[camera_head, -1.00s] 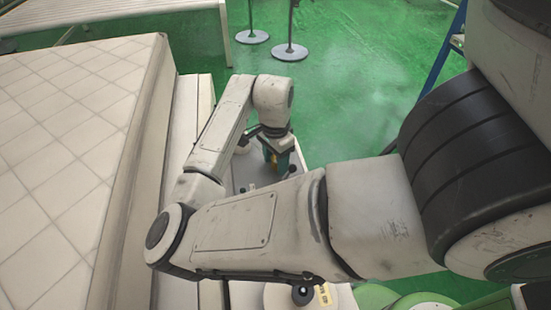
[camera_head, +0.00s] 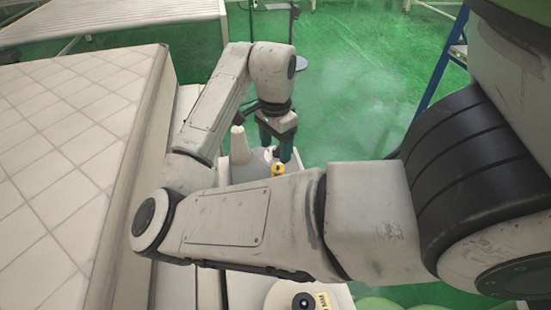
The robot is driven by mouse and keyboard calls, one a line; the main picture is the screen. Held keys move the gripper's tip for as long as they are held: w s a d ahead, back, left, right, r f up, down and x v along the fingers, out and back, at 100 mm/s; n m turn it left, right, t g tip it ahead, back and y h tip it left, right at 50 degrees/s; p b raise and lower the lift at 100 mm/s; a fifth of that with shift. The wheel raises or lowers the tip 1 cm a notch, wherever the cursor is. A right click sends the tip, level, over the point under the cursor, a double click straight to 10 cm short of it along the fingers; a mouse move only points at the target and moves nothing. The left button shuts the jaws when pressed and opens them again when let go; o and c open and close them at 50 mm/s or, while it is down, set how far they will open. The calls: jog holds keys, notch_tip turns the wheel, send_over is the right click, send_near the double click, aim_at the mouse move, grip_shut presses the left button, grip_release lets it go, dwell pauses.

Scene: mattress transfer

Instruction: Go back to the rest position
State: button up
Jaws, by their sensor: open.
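My gripper (camera_head: 275,144) hangs at the end of my arm in the upper middle of the head view. Its two dark green fingers point down and stand apart, with nothing seen between them. A grey-white cone-shaped part (camera_head: 243,160) and a small yellow piece (camera_head: 278,169) show just below and left of the fingers. My forearm hides much of what lies under the gripper.
A quilted white mattress (camera_head: 65,150) fills the left side, close to my elbow. A white slatted conveyor (camera_head: 120,22) is at the back left. Green floor (camera_head: 355,95) is open at the back right.

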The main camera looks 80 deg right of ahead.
jog(key=shift+r, duration=1)
